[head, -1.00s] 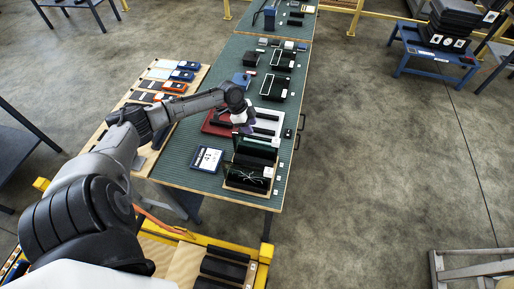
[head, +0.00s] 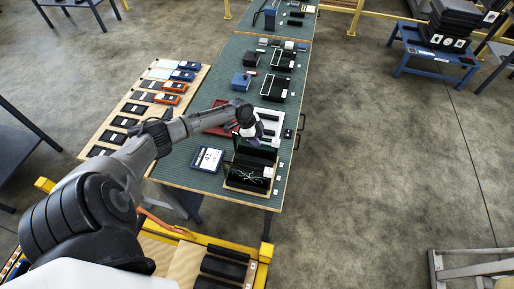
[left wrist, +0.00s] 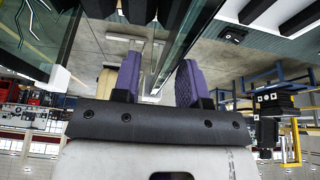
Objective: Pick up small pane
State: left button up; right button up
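A dark rack (head: 267,173) with upright slots stands at the near end of the green-topped table. Thin glass panes stand in it, hard to tell apart in the head view; pale crack-like lines show on its near face. My left gripper (head: 254,134) is just above and behind the rack, its fingers mostly hidden. In the left wrist view, its two purple finger pads (left wrist: 158,78) are spread apart. The edge of an upright glass pane (left wrist: 188,30) reaches down into the space between them. I cannot tell whether either pad touches it. My right gripper is not in view.
A tablet-like card (head: 207,159) lies left of the rack. A red tray (head: 218,118) and a white frame (head: 272,122) lie behind it. Phone-like devices (head: 167,99) fill a wooden board at left.

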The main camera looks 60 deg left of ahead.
pick_arm(q)
jog(key=shift+f, duration=0.25)
dwell(0.5)
jog(key=shift+c, duration=0.4)
grip_shut()
jog(key=shift+r, duration=0.1)
